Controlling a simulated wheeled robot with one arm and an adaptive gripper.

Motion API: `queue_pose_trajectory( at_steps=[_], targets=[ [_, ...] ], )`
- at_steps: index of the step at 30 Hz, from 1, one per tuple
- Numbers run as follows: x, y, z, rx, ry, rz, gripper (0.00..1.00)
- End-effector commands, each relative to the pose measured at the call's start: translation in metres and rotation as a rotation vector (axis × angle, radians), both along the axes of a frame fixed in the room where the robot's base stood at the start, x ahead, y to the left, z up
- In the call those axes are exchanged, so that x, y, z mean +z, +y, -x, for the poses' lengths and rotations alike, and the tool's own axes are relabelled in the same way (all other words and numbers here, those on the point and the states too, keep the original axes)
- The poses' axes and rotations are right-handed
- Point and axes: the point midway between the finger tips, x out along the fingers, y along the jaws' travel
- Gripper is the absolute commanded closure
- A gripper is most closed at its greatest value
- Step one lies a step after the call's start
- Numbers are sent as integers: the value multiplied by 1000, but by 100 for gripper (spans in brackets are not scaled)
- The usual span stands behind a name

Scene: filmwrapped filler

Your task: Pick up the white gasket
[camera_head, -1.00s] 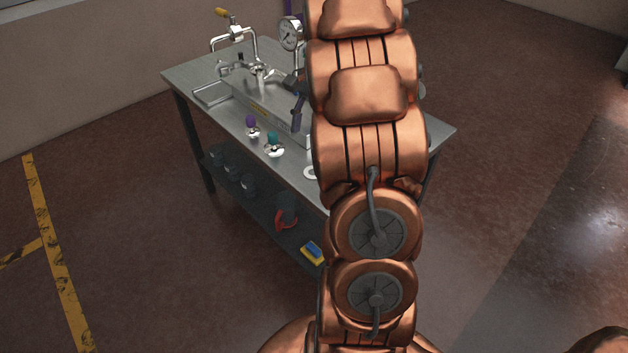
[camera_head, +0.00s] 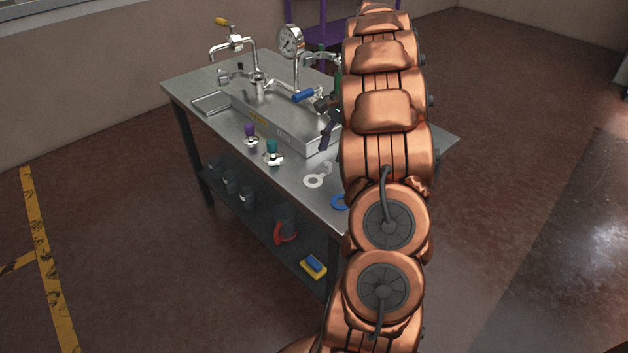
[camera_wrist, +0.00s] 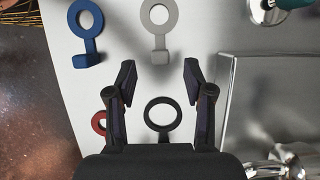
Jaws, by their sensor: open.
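The white gasket, a flat ring with a tab, lies on the metal bench (camera_head: 200,125) in the head view (camera_head: 313,182). In the wrist view the white gasket (camera_wrist: 173,17) is at the top centre, its tab pointing down toward my fingertips. My gripper (camera_wrist: 160,80) is open and empty, fingers spread, its tips just below the tab in the picture. The gap in height cannot be told. In the head view my arm hides most of my gripper.
A blue gasket (camera_wrist: 97,21) lies left of the white one. A black gasket (camera_wrist: 176,113) shows between my fingers and a red gasket (camera_wrist: 97,122) beside the left finger. A metal box (camera_wrist: 270,75) stands to the right. Teal-topped (camera_head: 272,146) and purple-topped (camera_head: 249,129) fittings stand nearby.

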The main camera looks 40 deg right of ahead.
Motion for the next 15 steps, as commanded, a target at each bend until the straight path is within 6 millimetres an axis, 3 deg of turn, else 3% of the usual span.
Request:
queue_pose_trajectory(
  at_steps=[9,15],
  targets=[
    [-35,17,-1,2,1,-2,48],
    [-42,19,0,1,2,-1,48]
  ],
)
